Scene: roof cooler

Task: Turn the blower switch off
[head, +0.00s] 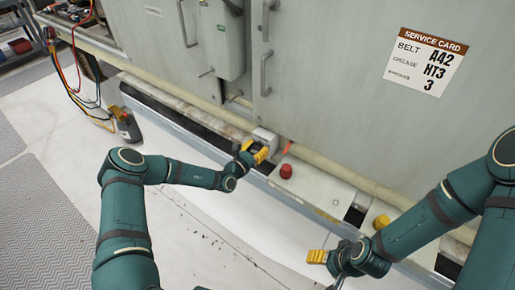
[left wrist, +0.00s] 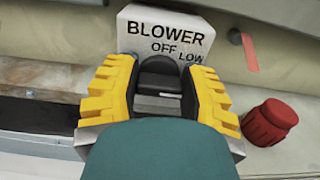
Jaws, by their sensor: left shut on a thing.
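The blower switch box (left wrist: 165,38) is a pale box labelled BLOWER, with OFF and LOW below, at the top of the left wrist view. In the head view the box (head: 265,137) stands on the ledge at the cooler's base. A dark knob (left wrist: 160,78) is below the lettering. My left gripper (left wrist: 160,92) has its yellow fingers on both sides of the knob and is shut on it. In the head view my left gripper (head: 257,152) partly hides the box. My right gripper (head: 317,256) is low right of centre; its yellow fingers look close together, and nothing shows in them.
A red knob (head: 286,171) stands on the ledge right of the box; it also shows in the left wrist view (left wrist: 268,122). A yellow knob (head: 381,222) is further right. A service card (head: 426,62) is on the cooler panel. A handheld meter (head: 128,126) with wires is at left.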

